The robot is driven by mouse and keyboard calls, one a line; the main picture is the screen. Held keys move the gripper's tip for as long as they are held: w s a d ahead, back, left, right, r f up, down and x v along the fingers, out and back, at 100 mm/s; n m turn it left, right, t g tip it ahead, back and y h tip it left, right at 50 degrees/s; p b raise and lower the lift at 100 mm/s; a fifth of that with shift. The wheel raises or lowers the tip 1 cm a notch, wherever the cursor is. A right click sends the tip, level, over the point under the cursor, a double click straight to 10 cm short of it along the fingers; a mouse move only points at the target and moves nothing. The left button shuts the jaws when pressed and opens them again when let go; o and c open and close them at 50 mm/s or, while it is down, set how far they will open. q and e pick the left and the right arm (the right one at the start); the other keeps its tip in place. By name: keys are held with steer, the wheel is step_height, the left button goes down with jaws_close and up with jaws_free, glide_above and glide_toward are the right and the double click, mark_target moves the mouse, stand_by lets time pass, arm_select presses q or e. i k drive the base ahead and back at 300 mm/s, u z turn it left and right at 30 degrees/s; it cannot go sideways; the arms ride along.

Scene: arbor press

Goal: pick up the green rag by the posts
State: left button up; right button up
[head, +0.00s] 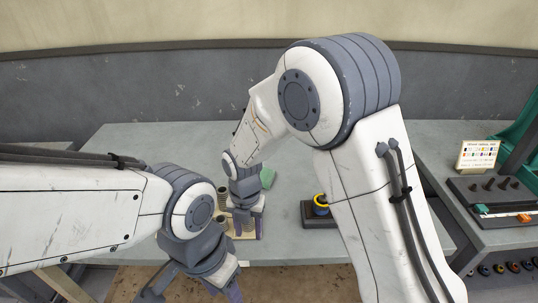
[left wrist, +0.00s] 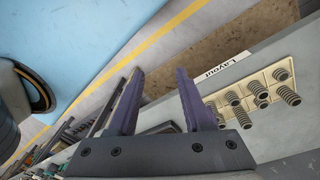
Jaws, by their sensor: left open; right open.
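The rag is not seen in the left wrist view.
A dark block with a yellow-and-blue ring (head: 320,205) sits right of the board, partly behind my right arm. A side table at right holds a dark tray (head: 500,190), a small sign (head: 478,155) and green machinery. Bare grey table (head: 130,150) lies at left.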

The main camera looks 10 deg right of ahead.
mark_target(267, 176)
steer(key=z, duration=0.1)
steer(key=i, duration=1.1)
steer(key=z, duration=0.05)
